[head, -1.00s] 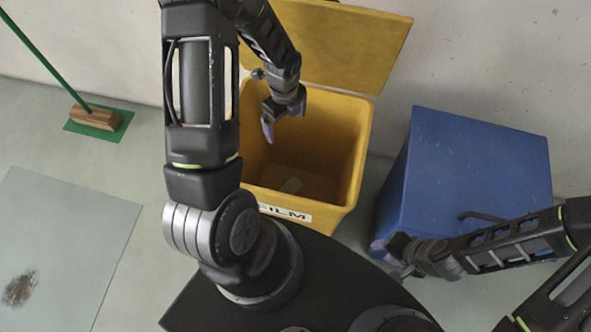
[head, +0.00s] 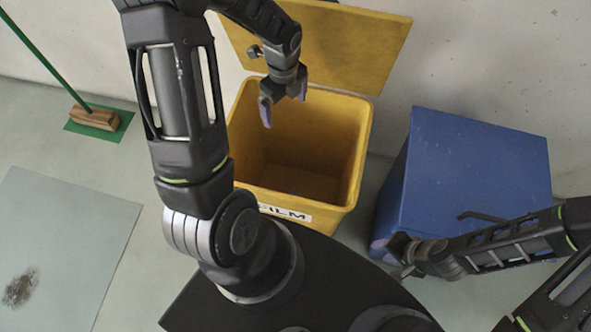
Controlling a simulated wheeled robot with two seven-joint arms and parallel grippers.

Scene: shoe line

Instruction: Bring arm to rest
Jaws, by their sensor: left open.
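My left gripper (head: 283,99) hangs over the yellow bin (head: 359,155), near the bin's back left side. Its purple-padded fingers are apart, with nothing between them. My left arm rises from my dark base and bends over the bin's left side. My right gripper (head: 391,258) is at the lower right, in front of the blue box, its arm coming in from the right. I see one purple pad on it, but its finger gap is unclear. I see nothing held there.
The yellow bin's lid (head: 345,45) stands open against the wall, and its front carries a partly hidden label (head: 285,213). A blue box (head: 475,160) stands to its right. At left are a broom (head: 95,117) on a green mat and a pale floor sheet (head: 75,230) with a dark stain.

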